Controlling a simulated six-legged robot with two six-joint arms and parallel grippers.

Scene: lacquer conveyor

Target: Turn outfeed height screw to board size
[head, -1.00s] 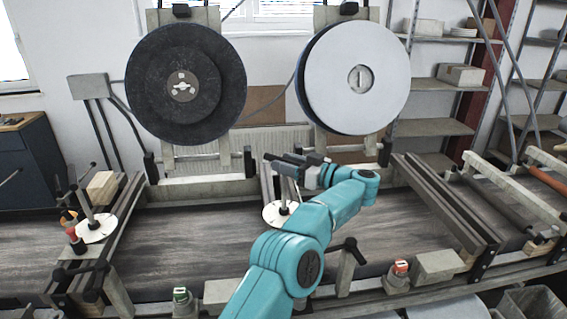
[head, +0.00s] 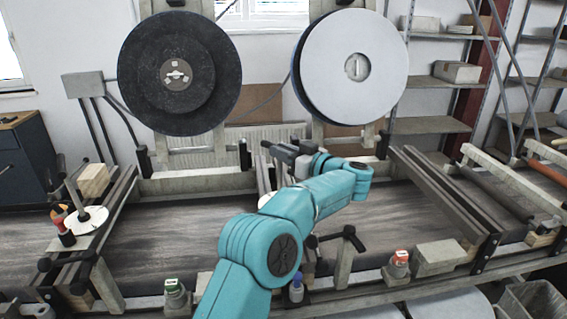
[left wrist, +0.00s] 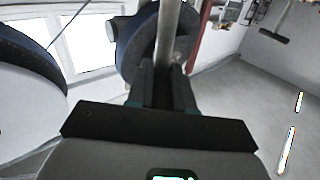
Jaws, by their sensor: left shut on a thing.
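My left gripper (head: 272,149) is at the end of the teal arm, level above the middle of the conveyor. In the left wrist view its dark fingers (left wrist: 163,78) are shut on a grey upright rod (left wrist: 168,28). I take this rod to be part of the middle height screw, whose lower part is hidden behind my arm in the head view. Another upright screw (head: 74,188) with a round white dial (head: 86,221) stands at the far left of the conveyor. My right gripper is not in view.
A dark sanding disc (head: 180,72) and a pale disc (head: 350,70) stand behind the conveyor belt (head: 170,240). Shelves (head: 430,125) stand at back right.

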